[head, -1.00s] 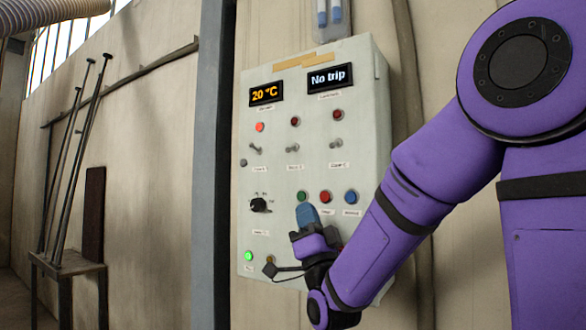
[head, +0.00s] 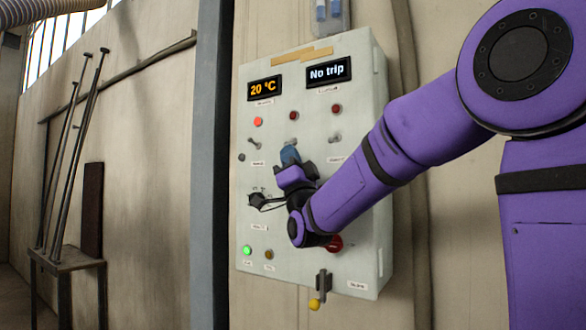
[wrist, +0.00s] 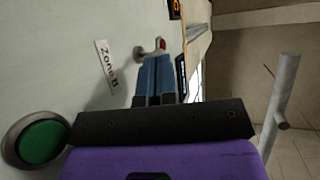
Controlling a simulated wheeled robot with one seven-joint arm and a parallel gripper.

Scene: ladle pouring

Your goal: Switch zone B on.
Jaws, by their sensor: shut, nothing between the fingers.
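The zone B toggle switch is mostly hidden behind my gripper in the head view, with its tip (head: 293,142) just above the fingers. In the wrist view the small metal toggle (wrist: 142,55) stands beside the "Zone B" label (wrist: 107,66), just beyond the fingertips. I cannot tell whether they touch. The zone B lamp (head: 294,115) above it is dark red and looks unlit; a red lamp also shows in the wrist view (wrist: 162,44). My gripper (head: 290,154) is in front of the panel, its blue fingers (wrist: 155,72) together and empty.
The grey control panel (head: 312,92) also bears a left toggle (head: 254,142) under a lit red lamp (head: 258,122) and a right toggle (head: 335,138) under a dark lamp (head: 336,109). A black selector knob (head: 256,199) sits below. A green button (wrist: 40,142) is close by in the wrist view.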

